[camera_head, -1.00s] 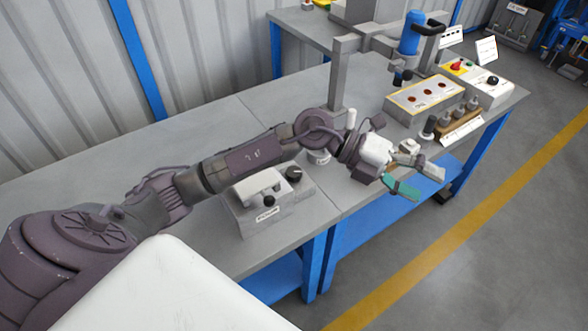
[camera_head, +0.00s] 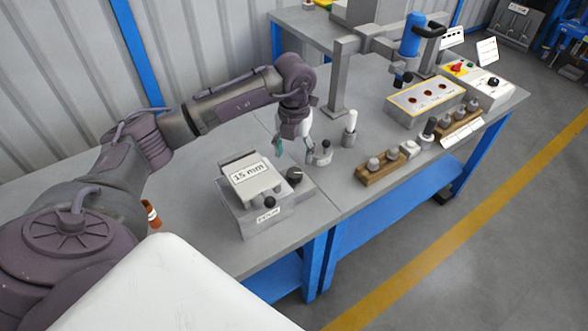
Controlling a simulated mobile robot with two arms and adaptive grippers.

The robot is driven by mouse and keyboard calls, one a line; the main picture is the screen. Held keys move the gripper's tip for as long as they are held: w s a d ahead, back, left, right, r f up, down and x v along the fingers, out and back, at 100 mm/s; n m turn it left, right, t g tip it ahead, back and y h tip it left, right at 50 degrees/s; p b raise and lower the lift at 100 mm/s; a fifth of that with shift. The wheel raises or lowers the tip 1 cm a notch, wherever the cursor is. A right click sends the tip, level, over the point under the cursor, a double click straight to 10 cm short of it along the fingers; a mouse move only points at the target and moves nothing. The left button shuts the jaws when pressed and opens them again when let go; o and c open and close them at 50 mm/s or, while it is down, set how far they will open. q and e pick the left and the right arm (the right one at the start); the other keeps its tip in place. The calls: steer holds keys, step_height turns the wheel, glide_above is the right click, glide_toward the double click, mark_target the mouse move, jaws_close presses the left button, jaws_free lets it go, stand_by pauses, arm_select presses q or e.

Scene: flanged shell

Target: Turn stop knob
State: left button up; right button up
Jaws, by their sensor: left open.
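A grey box (camera_head: 262,216) stands on the near table with a tilted plate (camera_head: 256,178) reading "15 mm". A dark round knob (camera_head: 295,175) sits on its top right, and a smaller black knob (camera_head: 269,202) is on its front side. I cannot read which of these is marked stop. My left gripper (camera_head: 293,151) points down, open and empty, just behind and above the top-right knob, apart from it. My right gripper is not in view.
A small grey fitting (camera_head: 323,155) and a white-topped post (camera_head: 349,130) stand right of the gripper. Wooden blocks with metal pieces (camera_head: 388,166) lie farther right. A box with a red button (camera_head: 456,67) is at the far right. A grey column (camera_head: 338,80) rises behind.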

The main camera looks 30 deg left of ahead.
mark_target(294, 173)
arm_select(q)
step_height(294, 173, down, 7)
steer(key=shift+f+p, duration=0.1)
steer(key=shift+p, duration=0.25)
steer(key=c, duration=1.1)
steer(key=shift+c, duration=0.2)
